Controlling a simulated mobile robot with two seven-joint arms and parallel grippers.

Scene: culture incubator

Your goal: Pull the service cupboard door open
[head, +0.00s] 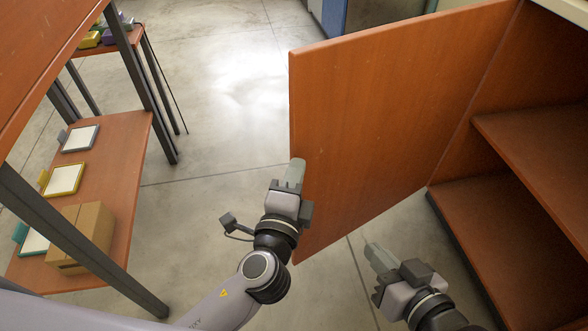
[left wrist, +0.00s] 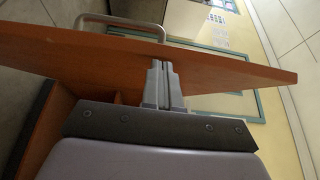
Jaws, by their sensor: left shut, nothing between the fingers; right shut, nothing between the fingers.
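The service cupboard door (head: 385,110) is a reddish-brown wooden panel. It stands swung wide out from the cupboard (head: 530,190), whose shelves show inside at the right. My left gripper (head: 293,168) is shut and empty at the door's free edge, close to its inner face; I cannot tell whether it touches. In the left wrist view the closed fingers (left wrist: 164,72) point at the door panel (left wrist: 215,68), and a grey bar handle (left wrist: 120,24) shows beyond the panel. My right gripper (head: 372,250) is shut and empty, low in front of the cupboard opening.
A wooden rack (head: 130,135) with dark metal legs stands at the left, carrying a cardboard box (head: 80,237) and several small trays. Bare concrete floor (head: 215,110) lies between rack and door. A blue-edged unit (head: 333,15) stands at the back.

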